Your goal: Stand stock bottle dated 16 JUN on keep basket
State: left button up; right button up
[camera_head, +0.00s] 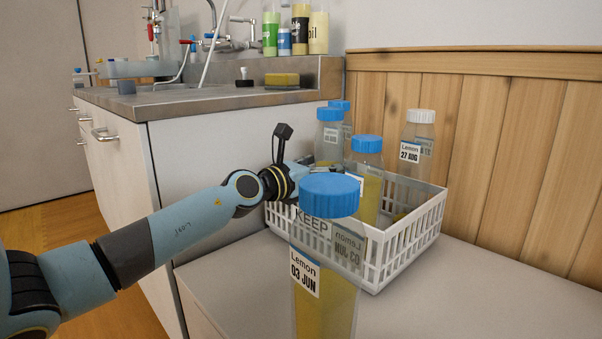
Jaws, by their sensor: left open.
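The white slatted keep basket (413,237), marked KEEP, stands on the grey counter. In it I see a bottle with a blue cap (367,144), a white-capped bottle labelled 27 AUG (414,140), and two blue-capped bottles toward the back, one in front (329,131) and one behind (348,118). A large blue-capped Lemon bottle labelled 03 JUN (322,300) stands upright in front of the basket, hiding part of it. I cannot read 16 JUN on any label. My left gripper (318,168) is open over the basket's left rear part, close to the blue-capped bottles; its fingertips are partly hidden. My right gripper is out of view.
A wooden panel wall (520,150) closes off the right behind the basket. A higher worktop (190,98) with sink, sponge (282,80) and several bottles is at the back left. The grey counter (490,300) is clear at the front right.

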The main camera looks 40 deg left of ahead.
pick_arm(q)
jog(key=s+a, duration=0.2)
jog(key=s, duration=0.9)
jog(key=shift+p, duration=0.35)
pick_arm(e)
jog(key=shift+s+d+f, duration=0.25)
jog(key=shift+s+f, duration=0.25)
pick_arm(q)
jog(key=shift+s+f, duration=0.1)
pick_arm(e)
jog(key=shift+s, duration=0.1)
